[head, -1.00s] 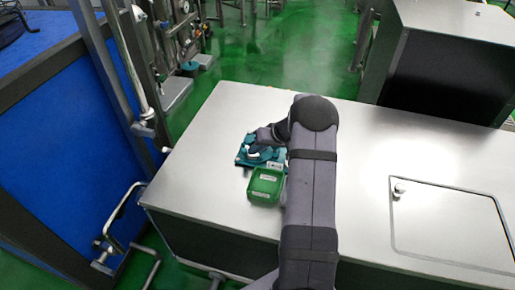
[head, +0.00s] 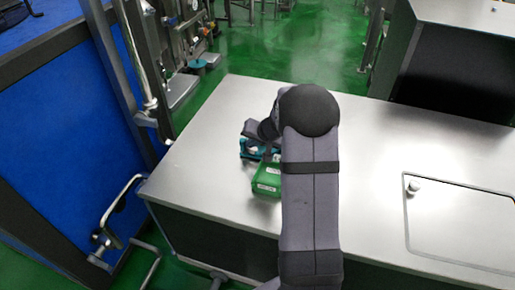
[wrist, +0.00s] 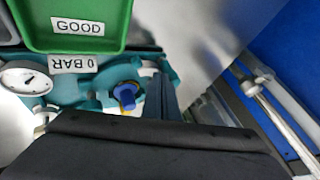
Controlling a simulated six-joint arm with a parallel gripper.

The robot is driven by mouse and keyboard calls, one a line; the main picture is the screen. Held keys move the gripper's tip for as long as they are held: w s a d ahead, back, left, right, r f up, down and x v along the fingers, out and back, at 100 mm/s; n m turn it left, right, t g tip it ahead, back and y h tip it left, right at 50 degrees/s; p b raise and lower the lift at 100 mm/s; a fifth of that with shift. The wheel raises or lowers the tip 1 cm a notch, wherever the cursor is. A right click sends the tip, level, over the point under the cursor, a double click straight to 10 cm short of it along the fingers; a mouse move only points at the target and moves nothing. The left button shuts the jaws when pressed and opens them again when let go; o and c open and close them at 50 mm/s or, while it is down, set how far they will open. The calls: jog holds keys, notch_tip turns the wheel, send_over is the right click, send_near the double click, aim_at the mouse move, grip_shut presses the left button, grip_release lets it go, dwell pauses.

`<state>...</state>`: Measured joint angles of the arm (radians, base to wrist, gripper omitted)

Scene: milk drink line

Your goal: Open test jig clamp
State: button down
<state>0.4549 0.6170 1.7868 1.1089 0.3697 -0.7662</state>
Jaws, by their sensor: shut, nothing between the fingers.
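The teal test jig (head: 244,155) sits on the steel bench, largely covered by my arm in the head view. The wrist view shows the jig (wrist: 90,82) close up, with a round white dial gauge (wrist: 25,78) and a "0 BAR" label (wrist: 73,64). A blue knob (wrist: 127,97) on a dark and yellow base, apparently part of the clamp, is at the jig's right part. My gripper (wrist: 163,92) is shut and empty, just right of the knob in the picture. I cannot tell whether it touches the jig.
A green tray labelled "GOOD" (wrist: 92,44) adjoins the jig; it also shows in the head view (head: 265,180). The steel bench top (head: 370,150) is clear to the right, up to a panel with a small knob (head: 413,187). A blue panel (head: 65,130) stands at left.

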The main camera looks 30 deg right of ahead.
jog(key=shift+w+a+m+h, duration=0.4)
jog(key=shift+a+m, duration=0.2)
jog(key=shift+a, duration=0.1)
jog(key=shift+w+a+b, duration=0.35)
jog(key=shift+w+a, duration=0.6)
jog(key=shift+w, duration=0.05)
jog(key=shift+s+d+f+b, duration=0.15)
jog(key=shift+s+b, duration=0.5)
jog(key=shift+b, duration=0.3)
jog(key=shift+s+d+f+b, duration=0.1)
jog(key=shift+s+d+b, duration=0.15)
jog(key=shift+s+b, duration=0.8)
jog(key=a+p+v, duration=0.2)
jog(key=v, duration=0.8)
jog(key=shift+a+r, duration=0.25)
